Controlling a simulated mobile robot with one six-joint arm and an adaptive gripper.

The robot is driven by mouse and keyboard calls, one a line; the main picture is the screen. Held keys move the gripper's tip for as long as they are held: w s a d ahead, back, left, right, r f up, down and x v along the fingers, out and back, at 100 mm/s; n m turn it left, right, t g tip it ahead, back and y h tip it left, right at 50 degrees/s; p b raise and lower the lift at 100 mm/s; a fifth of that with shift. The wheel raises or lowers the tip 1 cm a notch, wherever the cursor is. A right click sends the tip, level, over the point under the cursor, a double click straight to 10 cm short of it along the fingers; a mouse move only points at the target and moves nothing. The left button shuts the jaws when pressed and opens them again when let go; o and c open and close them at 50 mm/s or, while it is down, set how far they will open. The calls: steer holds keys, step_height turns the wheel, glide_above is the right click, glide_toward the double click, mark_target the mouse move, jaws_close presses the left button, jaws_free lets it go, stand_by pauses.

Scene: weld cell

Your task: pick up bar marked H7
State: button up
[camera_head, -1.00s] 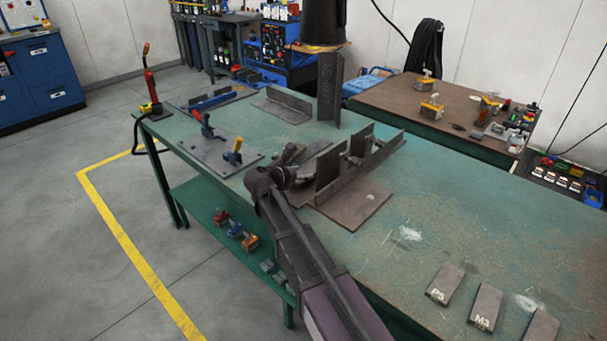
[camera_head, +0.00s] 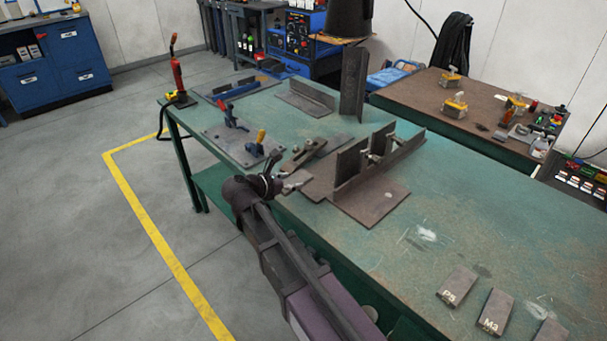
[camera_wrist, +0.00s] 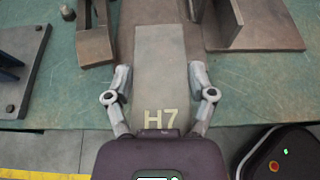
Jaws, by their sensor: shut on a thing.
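The bar marked H7 (camera_wrist: 163,70) is a flat grey-brown piece with pale lettering at its near end. In the wrist view it lies lengthwise between the two fingers of my gripper (camera_wrist: 160,76), which is shut on it. In the head view my gripper (camera_head: 279,184) is at the table's near edge, and the bar's light end (camera_head: 297,180) sticks out towards the steel fixture. I cannot tell how far the bar is above the surface below it.
The welded fixture with upright plates (camera_head: 372,205) stands just right of the bar. A clamp plate (camera_head: 240,150) lies to the left. Bars marked P5 (camera_head: 458,283) and M3 (camera_head: 496,311) lie at the table's right. The green table (camera_head: 450,220) is clear between.

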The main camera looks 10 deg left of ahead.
steer(key=shift+s+a+r, duration=0.15)
steer(key=shift+s+a, duration=0.5)
steer(key=shift+s, duration=0.25)
